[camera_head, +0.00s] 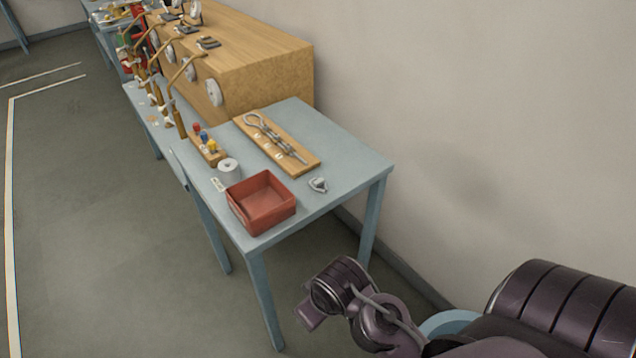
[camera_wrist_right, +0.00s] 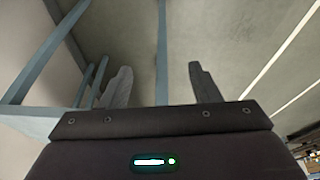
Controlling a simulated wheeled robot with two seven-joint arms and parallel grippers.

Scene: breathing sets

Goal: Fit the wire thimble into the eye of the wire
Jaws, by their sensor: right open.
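The wire thimble (camera_head: 318,184), a small grey metal piece, lies on the blue-grey table (camera_head: 340,150) to the right of the red bin. The wire (camera_head: 274,136) lies on a wooden board (camera_head: 305,170) with its eye (camera_head: 254,119) toward the far end. My right arm is low at the front right in the head view, well away from the table top, and its gripper is not clear there. In the right wrist view my right gripper (camera_wrist_right: 160,85) is open and empty, with table legs and floor beyond it. My left gripper is not in view.
An empty red bin (camera_head: 262,203) stands at the table's front corner. Beside it are a white roll (camera_head: 229,170) and a wooden block (camera_head: 208,152) with coloured pieces. A large wooden box (camera_head: 240,60) and brass pipes (camera_head: 172,100) stand behind. The wall is close on the right.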

